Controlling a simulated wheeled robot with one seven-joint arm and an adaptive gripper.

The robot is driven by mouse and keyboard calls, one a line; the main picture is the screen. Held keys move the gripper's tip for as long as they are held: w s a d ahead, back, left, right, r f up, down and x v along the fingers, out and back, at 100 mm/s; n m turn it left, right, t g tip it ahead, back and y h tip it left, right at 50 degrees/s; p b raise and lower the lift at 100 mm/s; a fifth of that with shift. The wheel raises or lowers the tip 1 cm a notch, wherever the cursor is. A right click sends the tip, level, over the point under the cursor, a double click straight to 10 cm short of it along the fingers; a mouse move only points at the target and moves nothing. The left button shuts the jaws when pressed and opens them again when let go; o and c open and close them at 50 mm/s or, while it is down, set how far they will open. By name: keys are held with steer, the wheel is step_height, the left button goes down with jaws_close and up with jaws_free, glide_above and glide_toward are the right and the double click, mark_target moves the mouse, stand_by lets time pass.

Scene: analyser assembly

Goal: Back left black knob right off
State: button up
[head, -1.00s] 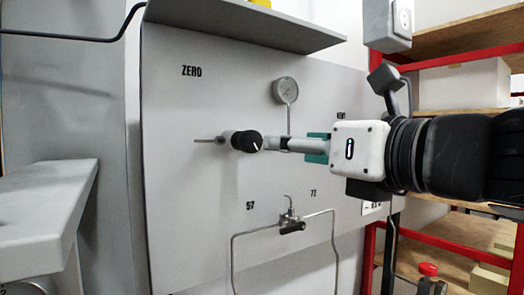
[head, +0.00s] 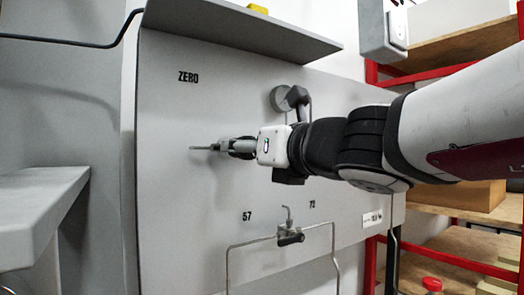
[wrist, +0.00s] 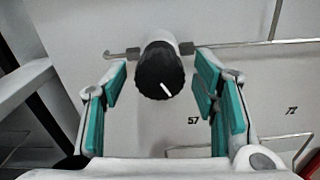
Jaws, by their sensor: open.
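The black knob (wrist: 158,76) sits on a thin horizontal pipe in front of the grey panel. In the wrist view its face is toward me, and its white mark slants down to the right. My gripper (head: 236,148) is open at the knob, its teal-padded fingers left and right of it in the wrist view. Gaps show between the pads and the knob, and the fingertips reach about level with it. In the head view my gripper and wrist hide most of the knob.
A second valve (head: 289,236) on a bent pipe is lower on the panel (head: 185,215). A shelf plate (head: 240,28) juts out above. A red-framed rack (head: 470,235) stands at right.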

steer(key=c, duration=1.2)
steer(key=shift+o, duration=0.2)
